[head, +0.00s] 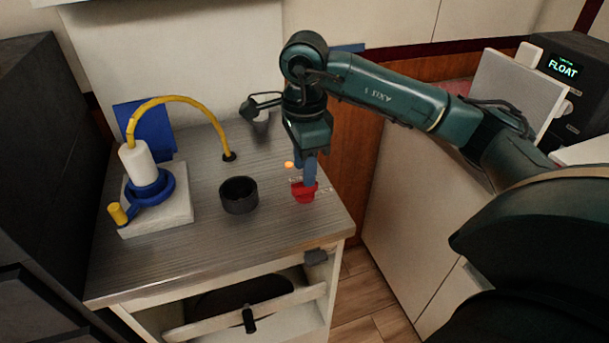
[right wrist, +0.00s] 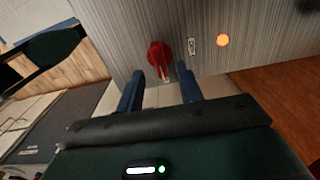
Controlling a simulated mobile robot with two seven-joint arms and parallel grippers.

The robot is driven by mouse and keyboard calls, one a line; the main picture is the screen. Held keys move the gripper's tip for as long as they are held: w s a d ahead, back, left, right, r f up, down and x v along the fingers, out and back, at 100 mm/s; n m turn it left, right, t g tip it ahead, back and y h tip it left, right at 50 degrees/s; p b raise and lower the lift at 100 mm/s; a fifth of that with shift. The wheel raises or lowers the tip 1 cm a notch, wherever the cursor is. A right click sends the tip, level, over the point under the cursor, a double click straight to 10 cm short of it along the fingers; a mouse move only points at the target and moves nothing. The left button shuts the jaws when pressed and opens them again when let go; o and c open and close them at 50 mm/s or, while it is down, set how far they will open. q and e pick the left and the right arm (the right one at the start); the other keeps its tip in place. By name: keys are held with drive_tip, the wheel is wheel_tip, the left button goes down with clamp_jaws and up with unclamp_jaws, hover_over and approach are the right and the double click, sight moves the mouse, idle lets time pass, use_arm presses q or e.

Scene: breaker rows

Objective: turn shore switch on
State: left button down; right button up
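The red switch (head: 303,193), a rotary knob, sits on the grey counter top near its right edge. In the right wrist view the red knob (right wrist: 158,53) shows just beyond the fingertips, with a pale stripe on its near part. My right gripper (head: 305,172) points down over the switch with blue fingers. In the right wrist view its fingers (right wrist: 160,76) stand apart, with the knob's near end about between the tips; I cannot tell whether they touch it. An orange light (head: 289,164) glows beside the switch, with a small label plate (right wrist: 192,46) between them. My left gripper is not in view.
A black round cup (head: 239,195) stands left of the switch. A white block (head: 170,219) with a blue ring and white plug stands further left, with a yellow cable (head: 186,99) looping to a hole in the counter. A box reading FLOAT (head: 562,68) is at the far right.

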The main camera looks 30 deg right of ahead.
wheel_tip(320, 180, up, 9)
drive_tip(key=p, duration=0.1)
drive_tip(key=shift+r, duration=0.2)
idle(0.5)
